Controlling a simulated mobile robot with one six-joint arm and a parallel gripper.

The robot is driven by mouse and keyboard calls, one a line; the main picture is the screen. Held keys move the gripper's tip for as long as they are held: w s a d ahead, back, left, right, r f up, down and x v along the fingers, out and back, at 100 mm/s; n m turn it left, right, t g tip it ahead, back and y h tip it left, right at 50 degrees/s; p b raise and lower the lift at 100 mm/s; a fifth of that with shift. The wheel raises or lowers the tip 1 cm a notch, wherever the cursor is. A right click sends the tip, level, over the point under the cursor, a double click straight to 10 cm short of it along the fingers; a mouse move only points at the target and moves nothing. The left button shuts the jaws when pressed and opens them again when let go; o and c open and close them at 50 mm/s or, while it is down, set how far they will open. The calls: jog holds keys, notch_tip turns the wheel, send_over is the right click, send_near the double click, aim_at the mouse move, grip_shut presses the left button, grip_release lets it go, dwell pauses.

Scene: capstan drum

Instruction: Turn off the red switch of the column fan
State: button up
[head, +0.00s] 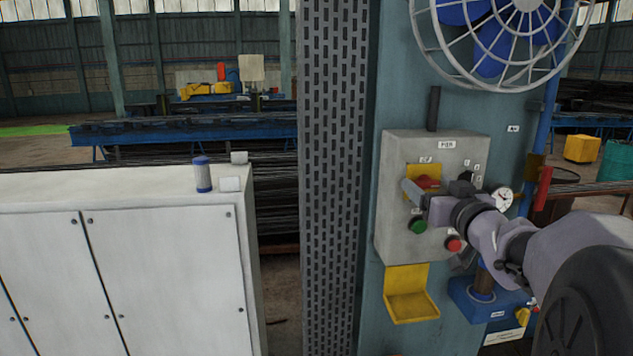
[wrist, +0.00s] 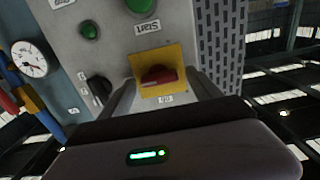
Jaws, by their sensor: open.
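The red switch (head: 428,182) sits on a yellow plate (head: 411,171) on the front of a grey control box, under the column fan (head: 500,35). In the head view my gripper (head: 424,192) is at the box front and partly covers the switch. In the wrist view the red switch (wrist: 158,76) shows between the two fingers of my gripper (wrist: 163,84), its handle lying roughly crosswise. The gripper is open, one finger on each side of the yellow plate. I cannot tell whether a finger touches the switch.
A yellow tray (head: 410,305) hangs below. A white cabinet (head: 170,265) stands left, beyond a perforated column (head: 333,170).

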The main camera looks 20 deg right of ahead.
jog(key=shift+d, duration=0.15)
jog(key=shift+w, duration=0.1)
jog(key=shift+c, duration=1.3)
jog(key=c, duration=1.1)
